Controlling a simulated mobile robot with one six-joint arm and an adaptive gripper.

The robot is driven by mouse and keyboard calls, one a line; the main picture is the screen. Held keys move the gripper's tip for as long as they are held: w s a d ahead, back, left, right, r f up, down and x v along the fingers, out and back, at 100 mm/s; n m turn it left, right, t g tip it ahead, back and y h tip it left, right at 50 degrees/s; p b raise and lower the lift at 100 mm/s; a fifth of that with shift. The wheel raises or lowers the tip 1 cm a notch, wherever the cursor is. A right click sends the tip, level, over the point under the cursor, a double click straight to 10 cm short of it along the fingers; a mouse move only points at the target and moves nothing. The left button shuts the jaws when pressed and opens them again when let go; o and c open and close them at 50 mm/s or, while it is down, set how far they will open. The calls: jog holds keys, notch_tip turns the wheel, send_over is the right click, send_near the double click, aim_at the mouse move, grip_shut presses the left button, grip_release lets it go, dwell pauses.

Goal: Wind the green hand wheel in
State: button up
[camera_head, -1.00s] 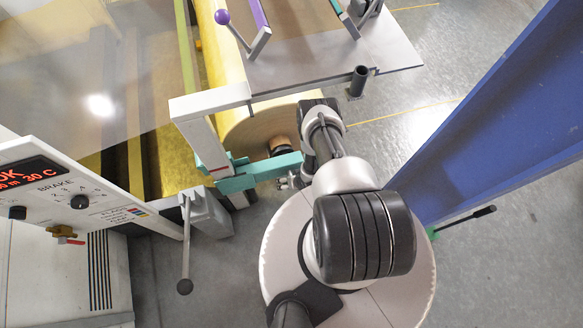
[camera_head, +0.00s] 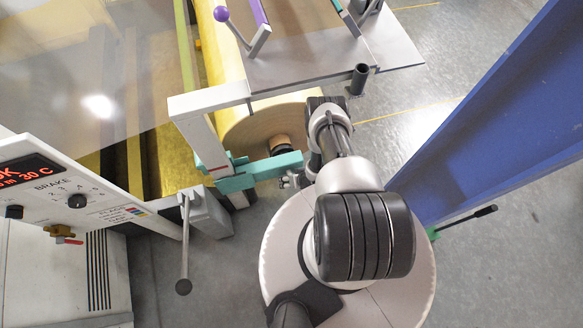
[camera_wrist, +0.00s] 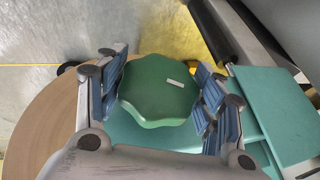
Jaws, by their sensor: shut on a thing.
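The green hand wheel (camera_wrist: 158,92) is a lobed knob with a small pale mark on its face, in the middle of the wrist view. My gripper (camera_wrist: 160,95) has one blue-padded finger on each side of it and is shut on it. In the head view the hand wheel and my fingertips are hidden behind my own arm. A teal arm (camera_head: 260,172) reaches from the machine frame toward my wrist, and a teal part also shows in the wrist view (camera_wrist: 275,110).
A large tan roll (camera_head: 265,120) stands close behind the teal arm. A lever with a dark knob (camera_head: 184,250) hangs from the machine at left. A blue beam (camera_head: 490,120) rises at right. A grey plate (camera_head: 395,45) lies above my wrist.

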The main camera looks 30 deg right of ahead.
jog(key=shift+w+t+y, duration=0.1)
jog(key=shift+t+y, duration=0.2)
jog(key=shift+y, duration=0.7)
jog(key=o, duration=1)
jog(key=shift+o, duration=0.2)
jog(key=v, duration=1.2)
